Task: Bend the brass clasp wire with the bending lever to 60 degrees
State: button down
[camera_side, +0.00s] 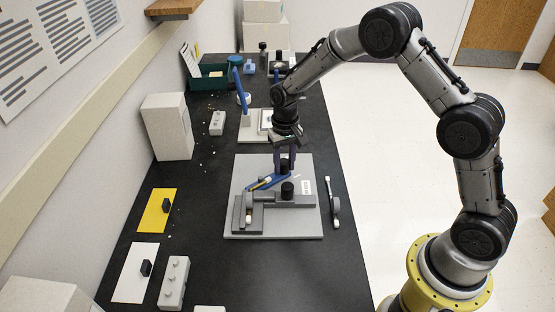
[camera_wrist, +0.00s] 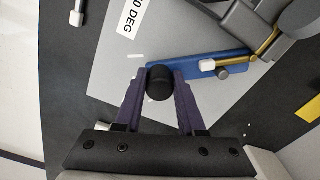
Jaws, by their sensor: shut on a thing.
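The blue bending lever (camera_side: 262,184) lies on a grey fixture plate (camera_side: 240,170), slanting up to the right in the side view. The lever also shows in the wrist view (camera_wrist: 190,71), with a black knob (camera_wrist: 160,82) at one end. My gripper (camera_wrist: 160,90) is shut on this knob, one purple finger on each side. In the side view my gripper (camera_side: 284,168) points down over the lever's knob end. The brass clasp wire (camera_wrist: 266,44) runs from the grey clamp blocks to the lever near a grey pin (camera_wrist: 222,74). A white piece (camera_wrist: 207,65) covers its tip. The wire's exact angle cannot be read.
A second black knob (camera_side: 287,190) stands on the grey blocks close to my gripper. A white label (camera_wrist: 131,15) on the plate reads "0 DEG", partly cut off. A yellow card (camera_side: 158,210) lies left.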

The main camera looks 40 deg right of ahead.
jog(key=shift+s+a+r+m, duration=0.1)
jog(key=shift+s+m, duration=0.6)
jog(key=shift+m, duration=0.1)
jog(key=c, duration=0.5)
grip_release()
notch_tip(320, 180, up, 14)
